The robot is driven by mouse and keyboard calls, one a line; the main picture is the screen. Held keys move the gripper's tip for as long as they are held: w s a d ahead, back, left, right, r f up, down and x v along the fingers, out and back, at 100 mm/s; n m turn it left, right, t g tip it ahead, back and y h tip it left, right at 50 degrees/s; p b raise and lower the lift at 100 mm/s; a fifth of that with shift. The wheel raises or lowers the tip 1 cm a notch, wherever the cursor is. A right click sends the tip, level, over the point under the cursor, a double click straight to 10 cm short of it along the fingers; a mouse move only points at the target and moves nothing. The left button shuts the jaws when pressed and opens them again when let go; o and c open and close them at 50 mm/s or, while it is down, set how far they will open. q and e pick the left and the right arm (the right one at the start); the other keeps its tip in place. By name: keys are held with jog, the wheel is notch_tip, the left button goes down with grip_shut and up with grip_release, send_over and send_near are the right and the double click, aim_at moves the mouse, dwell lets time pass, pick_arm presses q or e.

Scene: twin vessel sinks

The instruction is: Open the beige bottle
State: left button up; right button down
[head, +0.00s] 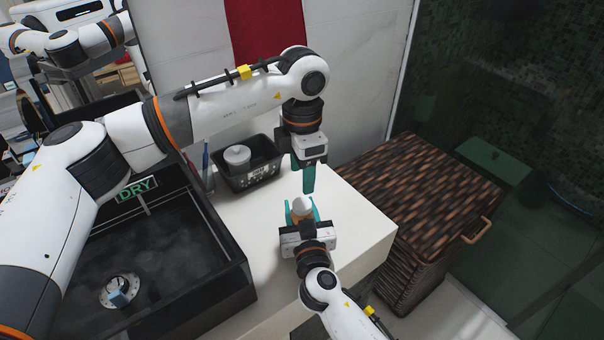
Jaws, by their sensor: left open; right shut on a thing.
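The beige bottle (302,204) stands over the white counter in the head view, and only its pale rounded top shows clearly between teal fingers. My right gripper (302,213) comes up from the bottom of the picture and is shut on the bottle. Its fingers and body hide the lower part, so I cannot tell whether the bottle touches the counter. My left gripper (303,183) points down just above the bottle's top, apart from it in the picture. It is open and empty, and its fingers overlap in this view.
A dark basket (249,170) with a grey cup (237,156) stands behind on the counter (357,222). A black vessel sink (232,268) lies to the left, with a "DRY" sign (138,187). A brown wicker hamper (425,190) stands to the right. The counter's right side is clear.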

aim_at(302, 203)
pick_arm(q)
jog(key=m, duration=2.8)
jog(key=shift+f, duration=0.6)
notch_tip(302, 203, down, 7)
jog(key=shift+r, duration=0.1)
